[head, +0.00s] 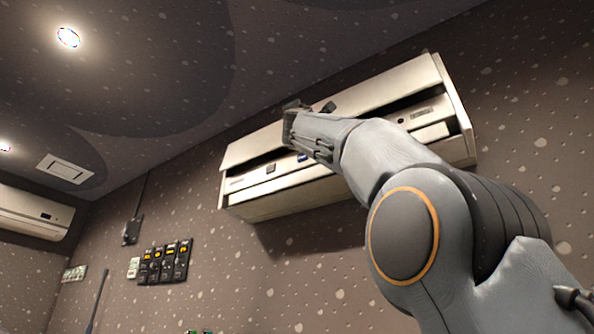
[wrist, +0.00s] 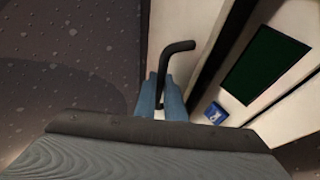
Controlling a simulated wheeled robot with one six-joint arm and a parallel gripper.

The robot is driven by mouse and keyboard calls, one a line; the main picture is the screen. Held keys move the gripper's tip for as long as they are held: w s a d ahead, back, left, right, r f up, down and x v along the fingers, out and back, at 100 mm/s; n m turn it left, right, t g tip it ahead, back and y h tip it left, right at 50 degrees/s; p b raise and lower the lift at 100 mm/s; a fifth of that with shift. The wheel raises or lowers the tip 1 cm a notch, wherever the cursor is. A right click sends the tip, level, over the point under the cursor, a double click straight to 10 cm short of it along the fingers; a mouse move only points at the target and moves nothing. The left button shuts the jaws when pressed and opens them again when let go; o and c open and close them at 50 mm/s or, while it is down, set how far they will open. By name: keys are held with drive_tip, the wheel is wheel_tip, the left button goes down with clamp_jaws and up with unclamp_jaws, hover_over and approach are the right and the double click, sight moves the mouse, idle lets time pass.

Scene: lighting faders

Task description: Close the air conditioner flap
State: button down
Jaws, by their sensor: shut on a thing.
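The air conditioner (head: 290,200) is a long cream unit high on the wall in the head view. Its flap (head: 385,90) is a long cream panel along the top front, tilted outward, with a dark gap below it. My gripper (head: 294,110) is at the middle of the flap. In the wrist view my gripper's blue fingertips (wrist: 165,97) are shut on a dark bent handle (wrist: 176,50) beside the cream flap (wrist: 180,22). The exact contact is partly hidden by the gripper body.
A second air conditioner (head: 35,213) hangs at the far left. Dark fader panels (head: 165,262) are on the wall below. A ceiling vent (head: 65,168) and lamps are above. My arm covers part of the unit's right half. The wall under the unit is clear.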

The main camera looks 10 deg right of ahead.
drive_tip(key=shift+w+d+f+b, duration=0.5)
drive_tip(key=shift+w+d+f, duration=0.15)
drive_tip(key=shift+w+d, duration=0.15)
drive_tip(key=shift+w, duration=0.1)
drive_tip(key=c, duration=2.1)
unclamp_jaws()
drive_tip(key=shift+f, duration=0.1)
drive_tip(key=shift+f, duration=0.1)
drive_tip(key=shift+b+v, duration=3.5)
drive_tip(key=shift+v, duration=0.35)
drive_tip(key=shift+r, duration=0.2)
